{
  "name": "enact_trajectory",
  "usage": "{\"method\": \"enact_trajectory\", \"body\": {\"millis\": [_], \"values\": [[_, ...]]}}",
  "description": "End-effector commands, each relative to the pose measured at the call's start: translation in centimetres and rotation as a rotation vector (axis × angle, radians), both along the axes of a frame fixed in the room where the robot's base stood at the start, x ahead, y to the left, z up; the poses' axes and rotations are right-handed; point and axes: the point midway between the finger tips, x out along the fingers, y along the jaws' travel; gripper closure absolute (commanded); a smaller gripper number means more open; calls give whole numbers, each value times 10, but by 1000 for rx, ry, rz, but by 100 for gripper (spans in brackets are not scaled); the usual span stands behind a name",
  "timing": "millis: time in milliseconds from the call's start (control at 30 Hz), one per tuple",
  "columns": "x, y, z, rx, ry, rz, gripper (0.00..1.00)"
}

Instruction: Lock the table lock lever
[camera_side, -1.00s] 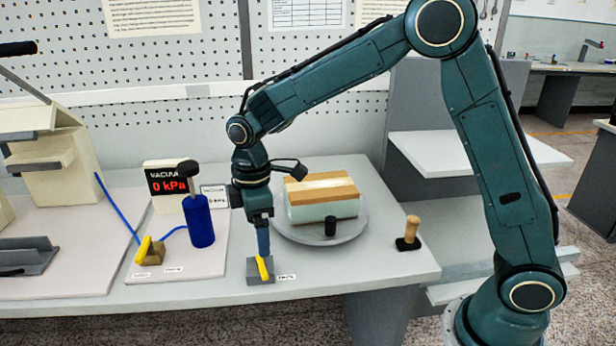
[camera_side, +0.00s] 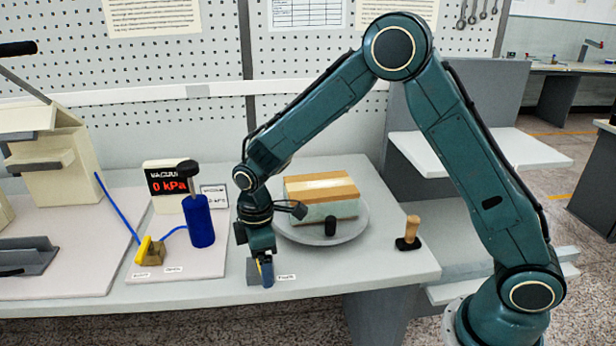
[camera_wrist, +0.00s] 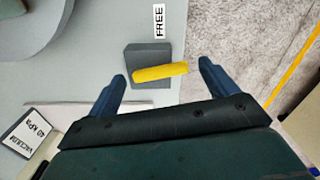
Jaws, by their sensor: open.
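The table lock lever is a yellow bar (camera_wrist: 160,73) on a grey block (camera_wrist: 150,55) near the table's front edge. In the wrist view, the lever lies crosswise between the two blue fingers of my gripper (camera_wrist: 162,72). The fingers are spread, with a gap visible at each end of the lever. In the side view, my gripper (camera_side: 264,278) is low over the grey block (camera_side: 252,270) and hides most of the lever. A white label reading FREE (camera_wrist: 159,20) lies beyond the block in the wrist view.
A round grey turntable (camera_side: 355,228) carrying a cream-and-brown block (camera_side: 320,190) stands just behind. A blue cylinder (camera_side: 199,222) and a valve with a yellow handle (camera_side: 143,249) are to the left. A wooden-handled tool (camera_side: 411,230) stands to the right.

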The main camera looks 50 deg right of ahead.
Motion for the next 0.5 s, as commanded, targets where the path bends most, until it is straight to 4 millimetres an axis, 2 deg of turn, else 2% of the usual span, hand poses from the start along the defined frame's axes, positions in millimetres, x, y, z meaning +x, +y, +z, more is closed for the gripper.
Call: {"method": "enact_trajectory", "body": {"millis": [33, 233, 500], "values": [[0, 0, 0, 0, 0, 0, 18], [0, 0, 0, 0, 0, 0, 58], [1, 1, 1, 0, 0, -36, 59]]}}
